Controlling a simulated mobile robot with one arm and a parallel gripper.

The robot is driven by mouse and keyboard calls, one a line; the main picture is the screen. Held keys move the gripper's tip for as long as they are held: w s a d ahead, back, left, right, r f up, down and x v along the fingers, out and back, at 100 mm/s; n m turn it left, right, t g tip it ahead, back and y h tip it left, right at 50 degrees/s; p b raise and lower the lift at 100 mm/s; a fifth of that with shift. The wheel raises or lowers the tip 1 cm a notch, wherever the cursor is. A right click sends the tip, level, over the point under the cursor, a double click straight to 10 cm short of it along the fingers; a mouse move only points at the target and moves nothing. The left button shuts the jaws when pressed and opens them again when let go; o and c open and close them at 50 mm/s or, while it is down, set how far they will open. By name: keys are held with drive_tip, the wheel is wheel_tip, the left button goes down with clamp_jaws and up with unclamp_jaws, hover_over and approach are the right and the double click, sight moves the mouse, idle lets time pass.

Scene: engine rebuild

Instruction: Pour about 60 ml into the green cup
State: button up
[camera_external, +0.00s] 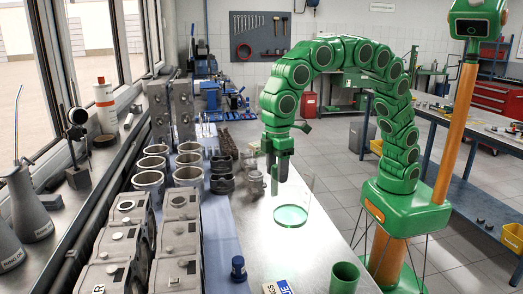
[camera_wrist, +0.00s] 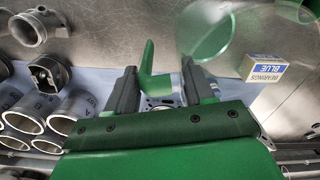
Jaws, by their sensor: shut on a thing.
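A clear jug with green at its bottom (camera_external: 291,215) is over the metal bench, just right of my gripper (camera_external: 280,176). I cannot tell whether its base touches the bench. In the wrist view the jug's round body (camera_wrist: 207,32) is beyond the fingers. My gripper (camera_wrist: 160,72) is shut on the jug's green handle (camera_wrist: 148,62), which shows between the fingers. The green cup (camera_external: 345,278) stands upright at the bench's front right, apart from the jug. A round green-rimmed opening at the wrist view's top right looks like the cup (camera_wrist: 301,10).
A bearings box (camera_external: 275,287) lies left of the cup, and it also shows in the wrist view (camera_wrist: 263,69). A small blue bottle (camera_external: 238,268) stands on the blue mat (camera_external: 228,240). Cylinders (camera_external: 148,180) and engine blocks (camera_external: 180,240) crowd the left. Bench between jug and cup is clear.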

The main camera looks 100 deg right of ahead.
drive_tip(key=w+a+f+n, duration=0.5)
drive_tip(key=w+a+f, duration=0.2)
drive_tip(key=a, duration=0.4)
drive_tip(key=shift+w+f+n, duration=0.2)
drive_tip(key=shift+f+n, duration=0.05)
drive_tip(key=shift+n, duration=0.05)
drive_tip(key=shift+s+r, duration=0.1)
